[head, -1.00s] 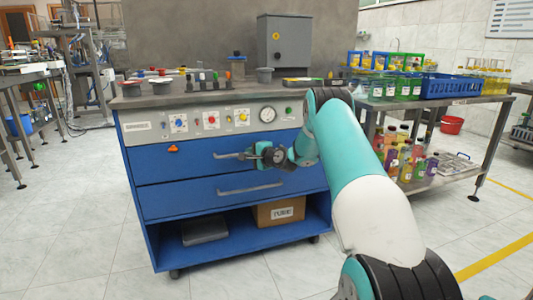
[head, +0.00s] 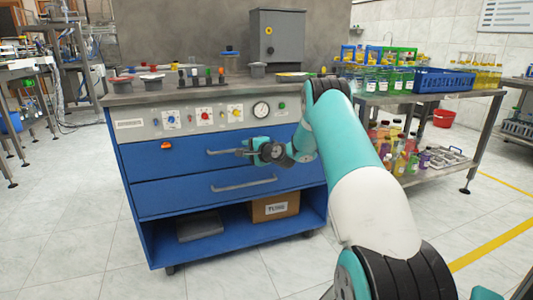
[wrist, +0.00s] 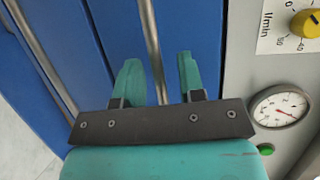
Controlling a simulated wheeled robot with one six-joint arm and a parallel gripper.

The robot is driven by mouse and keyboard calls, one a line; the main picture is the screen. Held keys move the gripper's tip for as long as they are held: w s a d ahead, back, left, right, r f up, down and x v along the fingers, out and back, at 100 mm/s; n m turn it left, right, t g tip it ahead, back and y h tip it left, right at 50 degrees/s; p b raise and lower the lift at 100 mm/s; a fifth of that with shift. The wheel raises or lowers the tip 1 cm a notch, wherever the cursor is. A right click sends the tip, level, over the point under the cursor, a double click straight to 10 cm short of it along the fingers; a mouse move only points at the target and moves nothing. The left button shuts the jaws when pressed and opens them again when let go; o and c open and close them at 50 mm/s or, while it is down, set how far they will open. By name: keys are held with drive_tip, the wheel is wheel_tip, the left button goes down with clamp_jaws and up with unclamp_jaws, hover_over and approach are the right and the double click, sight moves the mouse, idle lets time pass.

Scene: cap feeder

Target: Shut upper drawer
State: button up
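The upper drawer (head: 165,162) is a blue front below the grey control panel of the bench. It looks about flush with the bench; a small gap cannot be told. Its metal bar handle (head: 222,152) runs across the front and also shows in the wrist view (wrist: 151,40). My gripper (head: 243,152) is at the right part of this handle. In the wrist view, its two teal fingers (wrist: 158,75) are apart, one on each side of the bar, with space between bar and fingers. Whether a finger touches the drawer front is unclear.
The lower drawer (head: 165,197) with its own bar handle (head: 245,185) is below. An open shelf under it holds a cardboard box (head: 275,208) and a grey item (head: 200,226). A side table (head: 440,100) with bottles stands at right. The floor in front is clear.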

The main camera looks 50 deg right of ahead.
drive_tip(key=s+a+r+p, duration=0.1)
drive_tip(key=s+r, duration=0.1)
drive_tip(key=s, duration=1.3)
drive_tip(key=shift+r+p, duration=0.2)
drive_tip(key=shift+p, duration=0.2)
drive_tip(key=shift+a, duration=0.1)
drive_tip(key=a+r+n+g+y, duration=0.2)
drive_tip(key=a+r+n+y, duration=0.15)
drive_tip(key=a, duration=0.65)
drive_tip(key=w+a+r+n+g+y, duration=0.1)
drive_tip(key=a+r+n+g+y, duration=0.1)
drive_tip(key=a+n, duration=0.5)
drive_tip(key=a+r+n+g+y, duration=0.3)
drive_tip(key=a, duration=0.9)
drive_tip(key=s+a+r+n+g, duration=0.2)
drive_tip(key=s+a+n+g, duration=0.4)
drive_tip(key=s+a, duration=0.7)
drive_tip(key=s+a+r+n+g+h, duration=0.1)
drive_tip(key=s+a+n+g+h, duration=0.25)
drive_tip(key=s+n, duration=0.65)
drive_tip(key=s+r+m+p, duration=0.1)
drive_tip(key=s+r+p, duration=0.1)
drive_tip(key=r+p, duration=1.3)
drive_tip(key=s+r+m+p, duration=0.2)
drive_tip(key=r+p, duration=1.4)
drive_tip(key=shift+s+a+r, duration=0.15)
drive_tip(key=shift+s, duration=0.2)
